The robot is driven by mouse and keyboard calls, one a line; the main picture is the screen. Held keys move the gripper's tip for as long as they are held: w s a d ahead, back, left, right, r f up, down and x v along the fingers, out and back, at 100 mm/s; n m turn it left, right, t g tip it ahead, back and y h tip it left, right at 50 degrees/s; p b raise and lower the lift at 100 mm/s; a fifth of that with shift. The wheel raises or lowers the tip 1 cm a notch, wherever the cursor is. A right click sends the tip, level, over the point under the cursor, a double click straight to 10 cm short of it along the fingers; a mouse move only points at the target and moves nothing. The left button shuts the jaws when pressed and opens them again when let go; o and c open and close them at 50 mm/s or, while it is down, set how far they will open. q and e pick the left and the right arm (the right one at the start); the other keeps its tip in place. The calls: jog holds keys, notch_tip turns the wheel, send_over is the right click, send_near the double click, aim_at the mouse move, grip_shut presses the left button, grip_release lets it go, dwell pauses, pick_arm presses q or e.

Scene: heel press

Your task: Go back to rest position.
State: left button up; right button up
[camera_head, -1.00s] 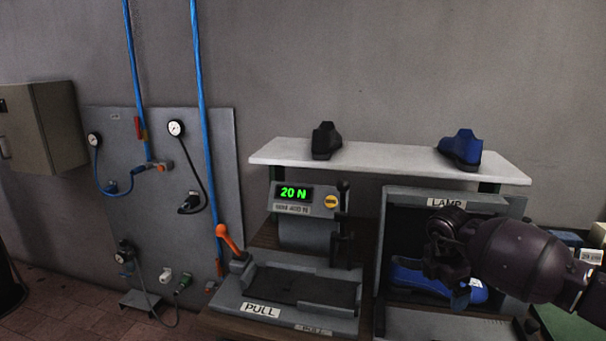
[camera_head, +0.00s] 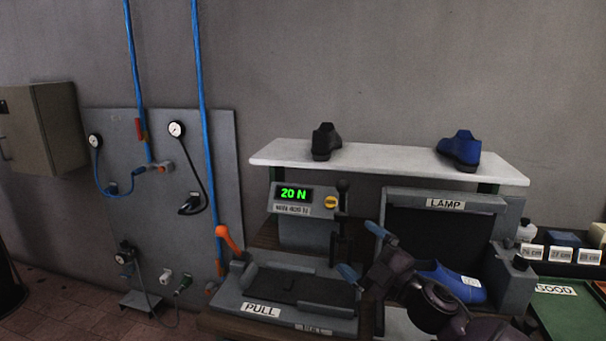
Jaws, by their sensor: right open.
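My right gripper (camera_head: 362,251) is in front of the gap between the press and the lamp box, pointing up and left. Its two blue-tipped fingers are spread apart with nothing between them. My right arm comes in from the lower right. A blue shoe (camera_head: 462,287) lies at the lamp box (camera_head: 447,204), partly hidden behind my arm. My left gripper is not in view.
The press has a green display (camera_head: 293,193) reading 20 N, an orange-handled lever (camera_head: 230,238) and a PULL plate. A white shelf (camera_head: 380,160) holds a black shoe (camera_head: 325,141) and a blue shoe (camera_head: 461,148). A green GOOD tray (camera_head: 570,312) is at right.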

jog(key=s+d+f+m+t+h, duration=0.1)
jog(key=s+d+f+m+h, duration=0.5)
jog(key=f, duration=0.3)
jog(key=s+d+f+m+h, duration=0.4)
jog(key=f+m+h, duration=0.2)
jog(key=f+m, duration=0.25)
jog(key=s+d+f+m+g+h, duration=0.1)
jog(key=s+d+f+m+g, duration=0.1)
jog(key=s+f, duration=0.5)
jog(key=s+d+f+m+g+h, duration=0.2)
jog(key=s+d+f+m, duration=0.2)
jog(key=s+f, duration=0.4)
jog(key=s, duration=0.5)
jog(key=shift+s+f, duration=0.2)
jog(key=shift+s, duration=0.15)
